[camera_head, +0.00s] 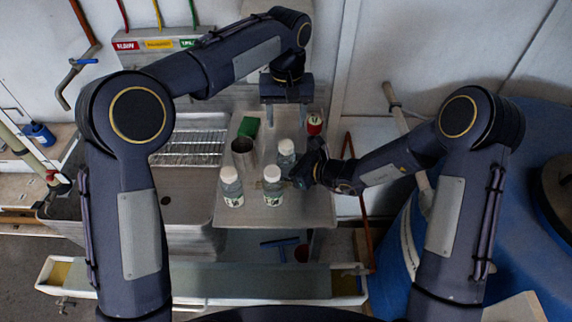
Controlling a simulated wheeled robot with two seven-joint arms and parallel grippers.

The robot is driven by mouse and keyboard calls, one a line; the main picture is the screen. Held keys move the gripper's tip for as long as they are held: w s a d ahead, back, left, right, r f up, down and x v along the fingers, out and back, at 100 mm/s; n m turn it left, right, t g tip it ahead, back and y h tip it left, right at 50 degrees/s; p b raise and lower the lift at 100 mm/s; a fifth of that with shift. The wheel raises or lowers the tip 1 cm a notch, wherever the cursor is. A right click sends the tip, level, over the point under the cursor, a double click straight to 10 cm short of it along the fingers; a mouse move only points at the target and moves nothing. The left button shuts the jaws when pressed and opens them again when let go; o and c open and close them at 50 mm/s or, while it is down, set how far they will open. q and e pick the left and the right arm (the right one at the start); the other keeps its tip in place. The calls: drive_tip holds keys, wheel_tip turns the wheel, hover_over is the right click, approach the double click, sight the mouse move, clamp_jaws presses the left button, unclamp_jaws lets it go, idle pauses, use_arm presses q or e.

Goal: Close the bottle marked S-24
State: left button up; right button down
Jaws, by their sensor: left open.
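Three clear bottles with white tops stand upright on a grey metal tray (310,212): a front left bottle (231,188), a front middle bottle (272,188) and a rear bottle (286,157). The front two carry green-and-white labels, too small to read, so I cannot tell which is S-24. Whether each top is a closed cap is also unclear. My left gripper (287,112) is open and points down behind the rear bottle, apart from it. My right gripper (300,172) is close to the right of the front middle and rear bottles; its fingers are dark and hard to make out.
A metal cup (242,155), a green box (248,127) and a red-topped container (314,125) stand on the tray's rear part. A sink with a wire rack (188,148) lies left. A large blue barrel (535,230) fills the right side. The tray's front right is clear.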

sight(286, 144)
use_arm(q)
drive_tip(key=n, duration=0.8)
drive_tip(key=shift+r+n, duration=0.1)
drive_tip(key=shift+n, duration=0.2)
drive_tip(key=shift+f, duration=4)
